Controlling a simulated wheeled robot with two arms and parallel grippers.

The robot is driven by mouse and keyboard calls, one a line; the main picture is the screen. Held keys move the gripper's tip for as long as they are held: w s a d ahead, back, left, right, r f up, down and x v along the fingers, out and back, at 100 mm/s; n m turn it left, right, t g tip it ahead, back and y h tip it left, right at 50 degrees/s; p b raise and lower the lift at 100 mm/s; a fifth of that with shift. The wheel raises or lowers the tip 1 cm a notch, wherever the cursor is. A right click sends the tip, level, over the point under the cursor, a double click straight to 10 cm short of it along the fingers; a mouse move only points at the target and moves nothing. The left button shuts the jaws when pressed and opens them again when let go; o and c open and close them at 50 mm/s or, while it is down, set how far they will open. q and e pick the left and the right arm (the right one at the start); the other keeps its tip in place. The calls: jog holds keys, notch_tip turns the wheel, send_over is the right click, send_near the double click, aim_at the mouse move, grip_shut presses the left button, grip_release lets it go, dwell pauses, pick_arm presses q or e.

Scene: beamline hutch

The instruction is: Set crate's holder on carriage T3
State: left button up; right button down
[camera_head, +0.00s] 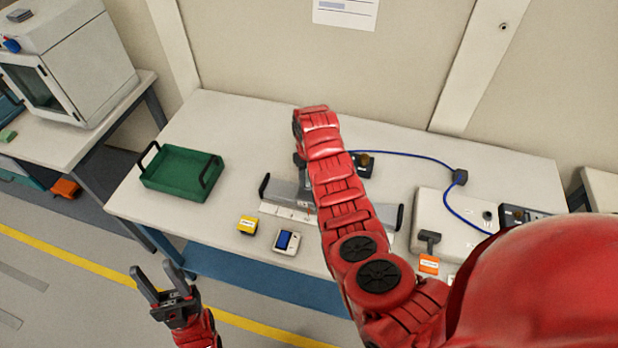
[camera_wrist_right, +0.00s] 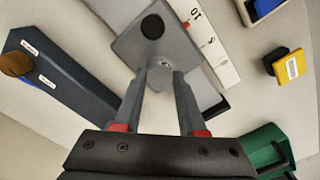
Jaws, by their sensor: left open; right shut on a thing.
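My right gripper (camera_wrist_right: 164,78) is shut on the narrow stem of a grey holder (camera_wrist_right: 140,45), which has a flat plate with a black round spot. The holder is over or on the grey rail (camera_head: 281,190) with its numbered scale; I cannot tell whether it touches a carriage. In the head view my right arm hides most of the grip and the middle of the rail. No T3 label is readable. The green crate (camera_head: 180,172), with black handles, stands left on the bench and looks empty; its edge shows in the wrist view (camera_wrist_right: 262,145). My left gripper (camera_head: 154,270) is open and empty, before the bench.
A yellow block (camera_head: 247,225) and a blue-screened device (camera_head: 287,241) lie in front of the rail. A pale box (camera_head: 455,224) with a blue cable (camera_head: 415,156) stands right. The bench (camera_head: 235,130) is clear behind the crate. A white cabinet (camera_head: 85,65) stands far left.

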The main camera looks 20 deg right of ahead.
jog(key=shift+c, duration=2)
grip_release()
jog(key=shift+r, duration=0.1)
jog(key=shift+w+r, duration=0.15)
jog(key=shift+r, duration=0.1)
notch_tip(320, 180, up, 6)
jog(key=shift+f+b, duration=0.1)
jog(key=shift+b, duration=0.9)
notch_tip(320, 180, up, 5)
jog(key=p, duration=0.2)
notch_tip(320, 180, up, 6)
send_over(309, 181)
